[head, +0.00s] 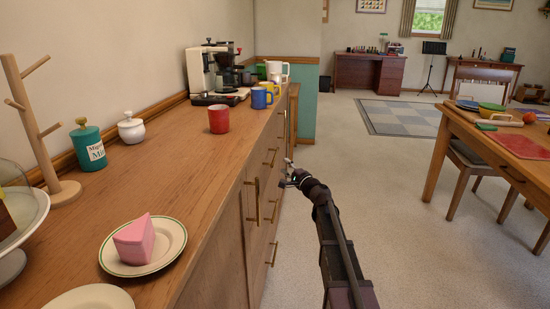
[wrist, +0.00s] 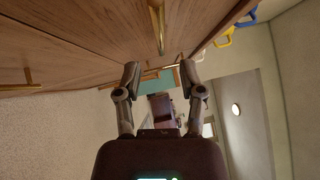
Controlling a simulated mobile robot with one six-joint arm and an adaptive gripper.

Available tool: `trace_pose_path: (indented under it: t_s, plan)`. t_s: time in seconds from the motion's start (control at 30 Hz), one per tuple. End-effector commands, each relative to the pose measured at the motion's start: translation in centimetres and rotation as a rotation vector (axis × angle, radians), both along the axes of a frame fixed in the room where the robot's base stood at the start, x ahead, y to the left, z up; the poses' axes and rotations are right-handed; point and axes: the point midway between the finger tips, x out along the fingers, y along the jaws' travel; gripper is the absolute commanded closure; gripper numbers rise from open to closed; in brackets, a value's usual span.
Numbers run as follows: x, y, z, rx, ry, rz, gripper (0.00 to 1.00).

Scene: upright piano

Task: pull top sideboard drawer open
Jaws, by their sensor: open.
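The wooden sideboard (head: 190,180) runs along the left wall, with brass handles on its front. In the wrist view, a brass handle (wrist: 157,26) on the drawer front nearest the sideboard's top edge lies just beyond my fingertips, roughly in line with the gap between them. Another handle (wrist: 22,86) is at the left, farther down the front. My gripper (head: 288,178) is beside the sideboard front in the head view; its two fingers are apart and empty in the wrist view (wrist: 159,76). The drawer fronts appear flush. Contact with the handle cannot be made out.
On the sideboard top are a red mug (head: 219,119), a coffee maker (head: 213,75), a plate with pink cake (head: 142,242) and a wooden mug stand (head: 40,130). A table (head: 480,140) with a chair stands at the right. The floor between is clear.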

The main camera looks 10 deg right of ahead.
Motion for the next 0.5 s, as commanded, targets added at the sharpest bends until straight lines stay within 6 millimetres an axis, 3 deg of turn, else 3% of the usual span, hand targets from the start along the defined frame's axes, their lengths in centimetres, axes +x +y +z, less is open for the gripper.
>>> trace_pose_path:
  t_s: [0.2, 0.5]
  plan:
    - [3.4, 1.5, 0.6, -0.001, 0.001, 0.001, 0.49]
    - [6.1, 3.0, 1.0, -0.001, 0.0, 0.0, 0.49]
